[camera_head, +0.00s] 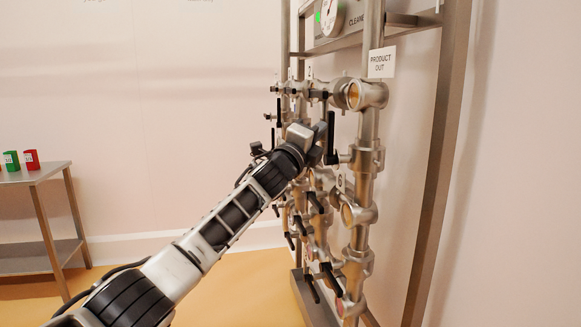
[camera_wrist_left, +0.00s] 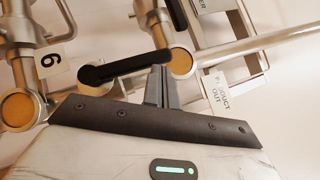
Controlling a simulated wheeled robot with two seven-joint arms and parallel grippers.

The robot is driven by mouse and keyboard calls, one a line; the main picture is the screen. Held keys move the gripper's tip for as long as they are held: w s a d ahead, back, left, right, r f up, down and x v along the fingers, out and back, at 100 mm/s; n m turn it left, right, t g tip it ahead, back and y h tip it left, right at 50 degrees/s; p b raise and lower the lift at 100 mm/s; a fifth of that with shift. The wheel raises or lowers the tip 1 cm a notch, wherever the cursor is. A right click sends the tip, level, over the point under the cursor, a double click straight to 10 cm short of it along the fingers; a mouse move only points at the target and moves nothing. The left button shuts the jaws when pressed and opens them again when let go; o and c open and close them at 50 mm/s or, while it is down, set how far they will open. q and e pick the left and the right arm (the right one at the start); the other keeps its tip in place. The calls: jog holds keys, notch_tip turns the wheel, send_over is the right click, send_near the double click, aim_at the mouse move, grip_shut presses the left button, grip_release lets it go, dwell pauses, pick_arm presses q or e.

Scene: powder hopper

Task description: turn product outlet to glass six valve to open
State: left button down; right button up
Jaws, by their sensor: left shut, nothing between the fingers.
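A steel pipe manifold (camera_head: 364,214) carries several valves with black lever handles. A tag marked 6 (camera_head: 340,181) hangs by the right-hand pipe, and it also shows in the left wrist view (camera_wrist_left: 55,61). A black lever (camera_wrist_left: 122,68) lies near that tag, and an upright black lever (camera_head: 331,133) shows beside my gripper in the head view. My left gripper (camera_head: 322,150) is at the manifold, its fingers (camera_wrist_left: 161,88) shut and empty. They overlap the lever's right end in the wrist view; I cannot tell whether they touch. My right gripper is not in view.
A PRODUCT OUT sign (camera_head: 381,62) hangs at the upper right. A steel frame post (camera_head: 437,165) stands right of the pipes. A side table (camera_head: 34,173) with green (camera_head: 11,160) and red (camera_head: 32,159) blocks stands far left. The floor between is clear.

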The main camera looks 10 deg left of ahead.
pick_arm(q)
jog(key=d+b+v, duration=0.1)
jog(key=v, duration=1.2)
jog(key=shift+s+f+b, duration=0.35)
jog(key=shift+s+b, duration=0.05)
jog(key=shift+s, duration=0.05)
jog(key=s+d+f+n+g+y, duration=0.15)
jog(key=f+n, duration=0.25)
jog(key=f, duration=0.5)
jog(key=s+f+n+g, duration=0.1)
jog(key=s+f+n, duration=0.2)
jog(key=f, duration=0.6)
jog(key=s+a+f+n+g+y, duration=0.2)
jog(key=s+f+n, duration=0.6)
jog(key=s+f, duration=0.5)
jog(key=s+a+f+n+g+y, duration=0.2)
jog(key=s+f+n+g, duration=0.3)
jog(key=s+f+n, duration=0.4)
jog(key=s+f, duration=0.5)
jog(key=s, duration=0.2)
jog(key=shift+s+a+f+n, duration=0.2)
jog(key=shift+a+n, duration=0.1)
jog(key=shift+a, duration=0.1)
